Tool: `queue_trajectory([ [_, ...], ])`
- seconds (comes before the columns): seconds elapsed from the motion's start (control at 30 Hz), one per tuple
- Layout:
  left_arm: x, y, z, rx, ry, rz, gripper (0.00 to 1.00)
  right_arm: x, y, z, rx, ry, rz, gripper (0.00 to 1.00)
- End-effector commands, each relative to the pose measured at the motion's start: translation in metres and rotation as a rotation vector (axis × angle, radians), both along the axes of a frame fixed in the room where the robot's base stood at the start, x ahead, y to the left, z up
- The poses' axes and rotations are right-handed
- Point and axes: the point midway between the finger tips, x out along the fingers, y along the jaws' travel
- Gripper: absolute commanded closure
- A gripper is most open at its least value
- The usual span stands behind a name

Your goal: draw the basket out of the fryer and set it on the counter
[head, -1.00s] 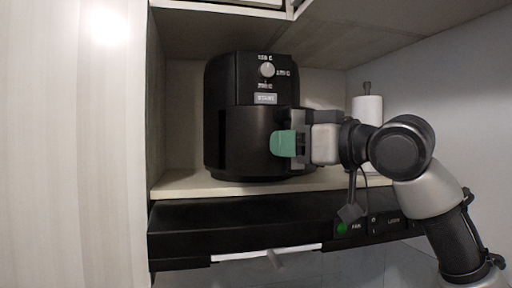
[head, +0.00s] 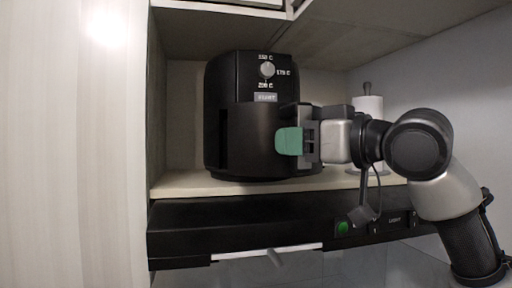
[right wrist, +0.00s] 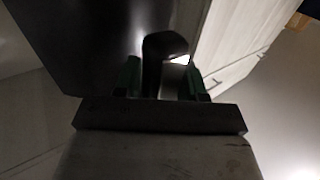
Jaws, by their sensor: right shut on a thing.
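The black fryer (head: 228,82) stands upright on a pale shelf, with a dial and a grey label on its upper front. Its black basket (head: 252,142) sits in the lower part, its front standing forward of the body and offset to the right. My right gripper (head: 290,141), with green fingertips, is at the basket's front and hides most of the handle. In the right wrist view the green fingers are on either side of the dark handle (right wrist: 160,58). The gripper is shut on it. My left gripper is not in view.
The shelf (head: 180,185) is bare left of the fryer. A paper towel roll (head: 369,105) on a stand is behind my right arm. Below the shelf is a black range hood (head: 240,225) with a green button. Cabinet panels close in the left side and top.

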Motion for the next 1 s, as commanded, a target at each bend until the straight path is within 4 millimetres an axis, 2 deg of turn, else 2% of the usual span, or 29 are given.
queue_trajectory([
  [1.0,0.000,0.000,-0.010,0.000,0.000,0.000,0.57,-0.024,-0.008,-0.001,0.001,0.005,0.001,1.00],
])
